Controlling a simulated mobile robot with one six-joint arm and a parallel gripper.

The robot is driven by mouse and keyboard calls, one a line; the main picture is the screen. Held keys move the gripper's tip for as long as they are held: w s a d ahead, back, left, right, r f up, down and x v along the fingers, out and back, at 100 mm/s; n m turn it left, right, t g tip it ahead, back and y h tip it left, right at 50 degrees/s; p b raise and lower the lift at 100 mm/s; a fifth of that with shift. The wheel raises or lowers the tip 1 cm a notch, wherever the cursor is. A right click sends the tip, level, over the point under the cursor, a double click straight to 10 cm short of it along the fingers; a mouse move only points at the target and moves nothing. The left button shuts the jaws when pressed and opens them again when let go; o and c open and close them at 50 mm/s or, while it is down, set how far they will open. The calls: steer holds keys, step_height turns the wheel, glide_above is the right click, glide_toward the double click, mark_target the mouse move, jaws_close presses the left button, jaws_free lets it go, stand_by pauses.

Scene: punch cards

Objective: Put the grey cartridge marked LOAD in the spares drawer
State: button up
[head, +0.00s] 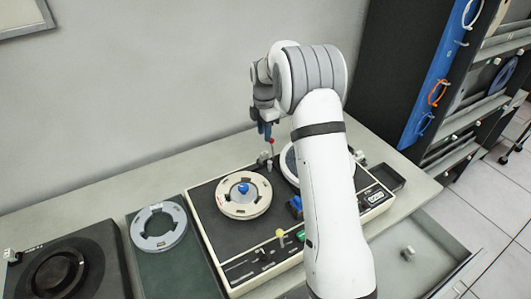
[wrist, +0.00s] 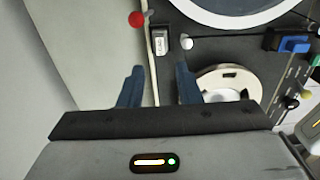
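My gripper (head: 265,131) is above the back edge of the machine on the table. In the wrist view its two blue fingers (wrist: 158,84) are apart with nothing between them. A small grey block with a pale label (wrist: 160,42) stands on the machine's back edge, ahead of the fingertips and apart from them. It also shows under the gripper in the head view (head: 264,157). Its lettering is too small to read for certain. An open drawer (head: 440,228) sticks out at the table's lower right, with a small grey piece (head: 408,253) inside.
A red ball knob (wrist: 136,18) on a thin rod stands close to the labelled block. The machine carries a cream reel (head: 244,196) and blue and yellow-topped controls. A grey ring (head: 158,226) lies on a dark mat at left. My arm hides part of the machine.

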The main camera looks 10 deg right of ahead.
mark_target(264, 153)
step_height(264, 153, down, 9)
steer(key=b, duration=0.5)
jaws_close()
stand_by(0.4)
steer(key=shift+r, duration=0.15)
steer(key=shift+r+p, duration=1.7)
steer(key=shift+r, duration=1.2)
